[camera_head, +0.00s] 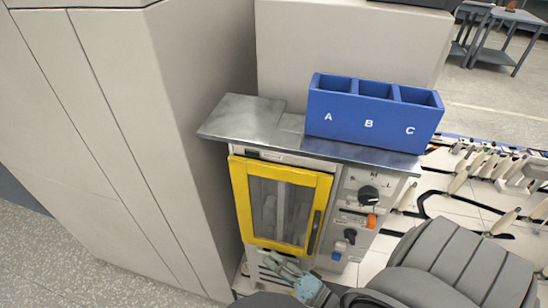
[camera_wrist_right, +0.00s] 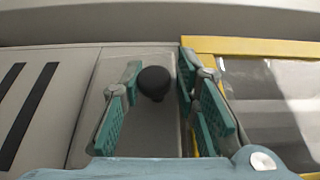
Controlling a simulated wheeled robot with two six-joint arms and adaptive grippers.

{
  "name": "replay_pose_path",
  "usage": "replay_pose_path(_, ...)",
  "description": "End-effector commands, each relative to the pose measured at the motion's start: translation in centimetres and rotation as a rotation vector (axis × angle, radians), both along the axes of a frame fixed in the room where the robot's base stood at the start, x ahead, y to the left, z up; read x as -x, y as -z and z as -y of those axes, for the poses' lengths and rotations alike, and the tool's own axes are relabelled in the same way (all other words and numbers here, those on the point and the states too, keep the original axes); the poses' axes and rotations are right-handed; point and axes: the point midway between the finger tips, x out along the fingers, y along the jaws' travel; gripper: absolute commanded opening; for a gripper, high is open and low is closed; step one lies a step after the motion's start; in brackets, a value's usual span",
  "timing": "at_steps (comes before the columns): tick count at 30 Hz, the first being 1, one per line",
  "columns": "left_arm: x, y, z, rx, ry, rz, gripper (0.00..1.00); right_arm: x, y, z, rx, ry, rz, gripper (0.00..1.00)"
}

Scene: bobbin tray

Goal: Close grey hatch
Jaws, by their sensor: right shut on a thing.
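The grey hatch (camera_wrist_right: 150,130) is a small plain panel in the right wrist view, beside the yellow-framed door (camera_wrist_right: 240,46). It carries a round black knob (camera_wrist_right: 153,83). My right gripper (camera_wrist_right: 158,88) has its green-padded fingers on both sides of this knob and is shut on it. In the head view the right gripper (camera_head: 288,272) is low at the machine's front, just under the yellow door (camera_head: 282,172); there the gripper and arm hide the hatch. I cannot tell how far the hatch stands open. My left gripper is not in view.
A blue bin (camera_head: 365,128) marked A, B, C stands on the metal top (camera_head: 245,118). A tall grey cabinet (camera_head: 185,120) stands close on the left. Dark vent slots (camera_wrist_right: 28,118) lie left of the hatch.

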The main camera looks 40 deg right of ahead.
Motion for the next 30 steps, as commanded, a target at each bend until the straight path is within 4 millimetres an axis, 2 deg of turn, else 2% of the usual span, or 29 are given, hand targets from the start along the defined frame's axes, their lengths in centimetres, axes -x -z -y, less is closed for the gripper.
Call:
replay_pose_path(29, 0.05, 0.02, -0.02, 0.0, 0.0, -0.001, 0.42, -0.02, 0.21, 0.35, 0.001, 0.007, -0.009, 0.0)
replay_pose_path(30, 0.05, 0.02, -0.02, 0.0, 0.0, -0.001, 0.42, -0.02, 0.2, 0.35, 0.001, 0.007, -0.009, 0.35)
